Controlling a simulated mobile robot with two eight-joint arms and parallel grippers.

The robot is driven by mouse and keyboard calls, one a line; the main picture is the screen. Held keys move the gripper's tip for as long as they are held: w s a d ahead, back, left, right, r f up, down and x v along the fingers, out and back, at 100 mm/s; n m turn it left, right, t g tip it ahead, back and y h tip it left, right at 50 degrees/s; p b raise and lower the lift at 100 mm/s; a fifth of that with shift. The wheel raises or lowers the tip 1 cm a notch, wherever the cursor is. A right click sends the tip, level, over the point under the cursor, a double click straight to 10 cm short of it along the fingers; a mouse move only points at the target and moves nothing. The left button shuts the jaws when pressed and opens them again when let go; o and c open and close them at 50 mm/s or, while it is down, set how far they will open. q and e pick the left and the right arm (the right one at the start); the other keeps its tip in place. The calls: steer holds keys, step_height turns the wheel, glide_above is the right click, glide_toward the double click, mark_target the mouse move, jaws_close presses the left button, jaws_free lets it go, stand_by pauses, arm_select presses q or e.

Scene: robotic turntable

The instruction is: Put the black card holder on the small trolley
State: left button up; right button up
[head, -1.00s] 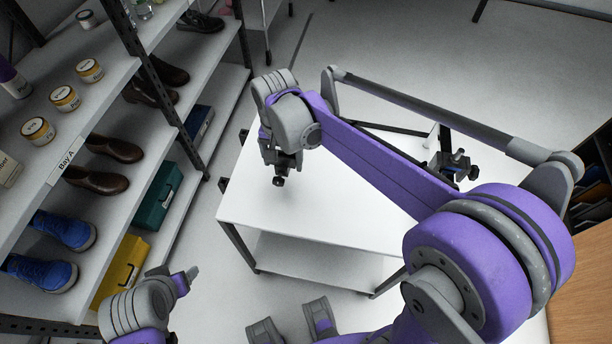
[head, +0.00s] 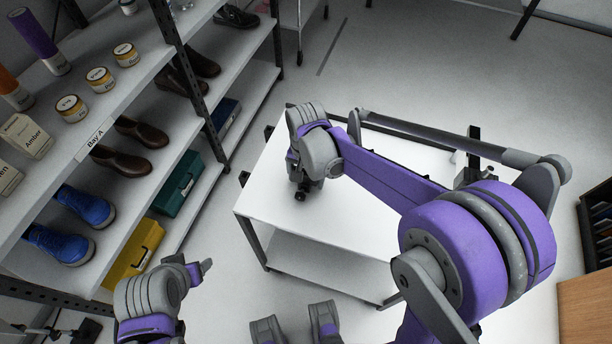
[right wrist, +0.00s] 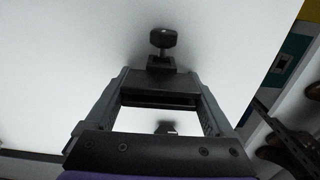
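The small trolley (head: 262,205) has a white top on a dark frame, with a lower shelf. My right gripper (head: 302,184) is over the left part of the trolley's top. In the right wrist view its fingers (right wrist: 160,88) stand apart with a black block between them. I take this block with its stem and round knob (right wrist: 162,38) for the black card holder, also a small dark shape under the gripper in the head view (head: 300,196). Whether it touches the top is unclear. My left gripper (head: 200,272) is away from the trolley, at lower left; its fingers are unclear.
A shelf rack (head: 105,140) with jars, shoes and boxes stands left of the trolley. A dark fitting (head: 466,176) is at the trolley's right side, partly behind my right arm. The middle of the trolley top looks clear. A wooden surface (head: 588,305) is at lower right.

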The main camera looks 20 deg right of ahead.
steer(key=shift+o, duration=0.7)
arm_select(q)
steer(key=shift+r, duration=0.1)
arm_select(e)
steer(key=shift+r, duration=0.1)
steer(key=shift+r, duration=0.3)
step_height(320, 180, up, 12)
steer(key=shift+f+p, duration=0.25)
steer(key=shift+p, duration=0.5)
arm_select(q)
steer(key=shift+w+r, duration=0.1)
steer(key=shift+r, duration=0.65)
arm_select(e)
steer(key=s+d+f+n+t, duration=0.2)
steer(key=s+f+n, duration=0.1)
steer(key=s, duration=0.5)
steer(key=s+d+f+n+t, duration=0.3)
steer(key=s, duration=0.6)
steer(key=shift+s+d+n, duration=0.25)
steer(key=shift+d+n, duration=0.05)
steer(key=shift+n, duration=0.1)
arm_select(q)
steer(key=shift+c, duration=0.4)
arm_select(e)
steer(key=shift+c, duration=0.3)
